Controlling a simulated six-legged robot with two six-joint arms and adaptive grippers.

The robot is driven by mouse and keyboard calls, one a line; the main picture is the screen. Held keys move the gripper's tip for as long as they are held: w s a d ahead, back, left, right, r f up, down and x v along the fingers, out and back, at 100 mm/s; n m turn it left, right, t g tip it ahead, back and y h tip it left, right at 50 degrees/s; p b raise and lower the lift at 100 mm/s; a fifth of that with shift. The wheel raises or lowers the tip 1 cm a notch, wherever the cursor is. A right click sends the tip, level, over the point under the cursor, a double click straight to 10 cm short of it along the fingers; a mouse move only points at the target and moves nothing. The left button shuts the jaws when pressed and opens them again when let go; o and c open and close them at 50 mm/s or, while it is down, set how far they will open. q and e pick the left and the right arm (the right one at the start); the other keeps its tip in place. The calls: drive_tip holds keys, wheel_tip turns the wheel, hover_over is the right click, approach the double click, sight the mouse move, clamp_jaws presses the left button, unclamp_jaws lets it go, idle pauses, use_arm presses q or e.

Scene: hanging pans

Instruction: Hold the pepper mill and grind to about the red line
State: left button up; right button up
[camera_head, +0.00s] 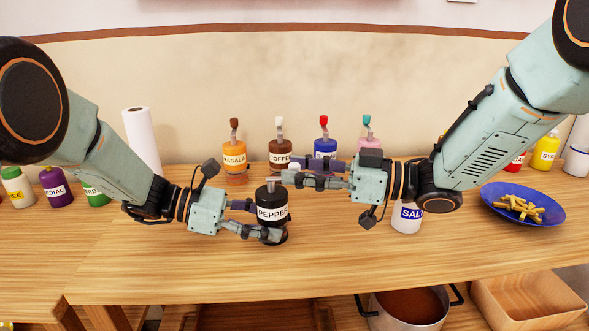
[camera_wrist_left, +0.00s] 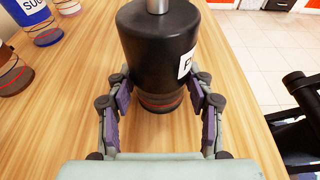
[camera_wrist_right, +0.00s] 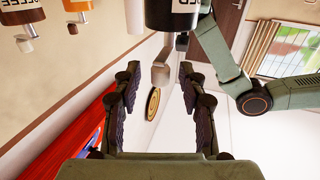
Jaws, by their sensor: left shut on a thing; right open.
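The black pepper mill (camera_head: 272,208) stands upright near the front of the wooden table, its white label facing front. My left gripper (camera_head: 262,221) is shut around its lower body. My right gripper (camera_head: 288,173) is open at the height of the mill's top. In the right wrist view, a grey handle piece (camera_wrist_right: 161,72) lies between the spread fingers, with no clear contact.
Several sauce bottles stand behind, including masala (camera_head: 235,157) and coffee (camera_head: 281,152). A white salt container (camera_head: 406,218) is below my right arm. A blue plate of fries (camera_head: 490,195) is at right. A paper roll (camera_head: 142,140) stands back left. A pot (camera_head: 380,318) sits below the table edge.

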drive_tip(key=shift+w+a, duration=0.2)
drive_tip(key=shift+a, duration=0.45)
drive_tip(key=shift+c, duration=0.2)
clamp_jaws()
